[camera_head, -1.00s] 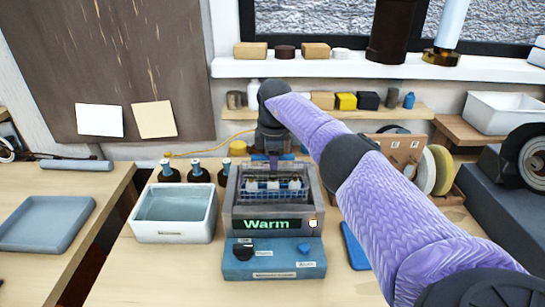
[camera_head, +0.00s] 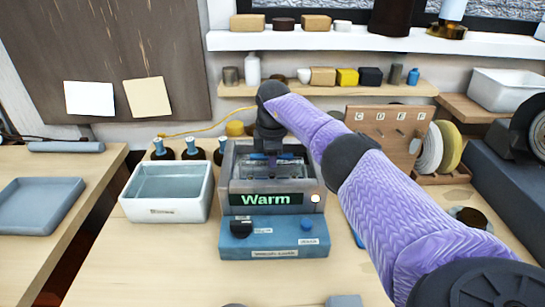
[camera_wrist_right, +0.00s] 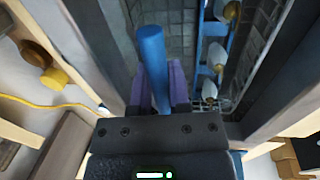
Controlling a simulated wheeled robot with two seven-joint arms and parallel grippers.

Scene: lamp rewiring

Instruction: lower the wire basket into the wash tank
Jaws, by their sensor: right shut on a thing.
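The wash tank (camera_head: 229,178) is a grey open box behind a lit "Warm" display. My right gripper (camera_head: 270,155) points down over its opening. In the wrist view, its purple fingers (camera_wrist_right: 158,88) are shut on the blue bar of the wire basket (camera_wrist_right: 151,55). The basket (camera_head: 276,168) sits low inside the tank walls, with only a little blue showing in the head view. White-and-brass pieces (camera_wrist_right: 215,58) stand in it in the wrist view. Whether the basket touches the tank floor is hidden. My left gripper is not in view.
A blue control base (camera_head: 275,240) with knobs is in front of the tank. A white basin (camera_head: 170,190) stands left, with several dark bottles (camera_head: 192,152) behind it. A lettered wooden rack (camera_head: 390,125) stands right.

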